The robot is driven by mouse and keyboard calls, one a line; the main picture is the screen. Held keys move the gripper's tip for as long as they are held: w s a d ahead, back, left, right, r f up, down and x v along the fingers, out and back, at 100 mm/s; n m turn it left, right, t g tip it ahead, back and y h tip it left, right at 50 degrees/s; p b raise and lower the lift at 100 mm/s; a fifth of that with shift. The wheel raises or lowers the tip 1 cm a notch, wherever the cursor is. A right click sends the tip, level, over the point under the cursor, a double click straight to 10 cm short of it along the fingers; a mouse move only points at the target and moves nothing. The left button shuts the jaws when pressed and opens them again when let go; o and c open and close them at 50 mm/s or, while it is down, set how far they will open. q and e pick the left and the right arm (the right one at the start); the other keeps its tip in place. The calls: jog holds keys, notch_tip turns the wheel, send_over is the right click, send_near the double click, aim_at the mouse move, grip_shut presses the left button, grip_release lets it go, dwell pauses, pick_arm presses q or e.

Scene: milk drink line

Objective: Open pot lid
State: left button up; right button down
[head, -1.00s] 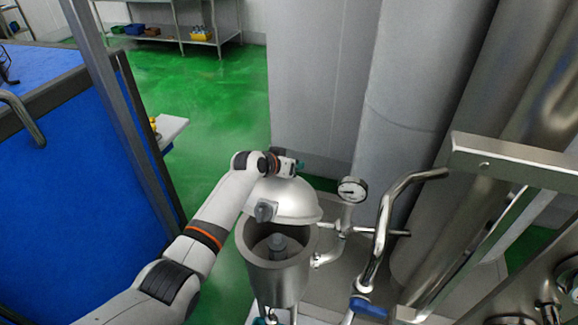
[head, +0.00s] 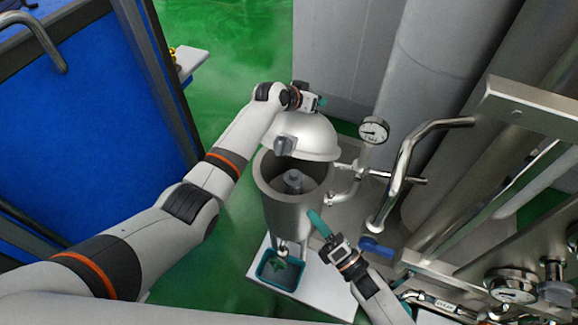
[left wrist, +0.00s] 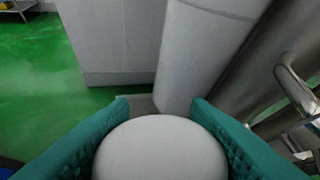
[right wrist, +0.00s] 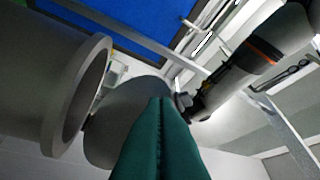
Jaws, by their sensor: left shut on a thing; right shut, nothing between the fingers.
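The steel pot (head: 285,218) stands with its mouth uncovered, and a grey part shows inside. Its domed lid (head: 308,135) is raised over the far side of the mouth, with a dark fitting at its near edge. My left gripper (head: 320,103) is at the far top of the lid. The left wrist view shows a pale rounded surface of the lid (left wrist: 160,150) between the green fingers. My right gripper (head: 314,217) is shut and empty beside the pot's right wall. In the right wrist view, its closed fingers (right wrist: 160,130) show beside the pot (right wrist: 35,80) and lid (right wrist: 130,115).
A pressure gauge (head: 373,130) and bent steel pipes (head: 400,165) stand right of the pot. A blue valve handle (head: 376,247) is near my right gripper. A teal container (head: 280,270) sits below the pot. A blue panel (head: 80,130) is at left.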

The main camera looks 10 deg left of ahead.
pick_arm(q)
jog(key=shift+w+r, duration=0.1)
jog(key=shift+r, duration=0.1)
pick_arm(e)
jog(key=w+a+r+n+y, duration=0.1)
jog(key=w+a+r, duration=0.6)
jog(key=w, duration=0.2)
jog(key=shift+w+a+r+n, duration=0.15)
jog(key=shift+w+a+n, duration=0.1)
jog(key=shift+a+n, duration=0.05)
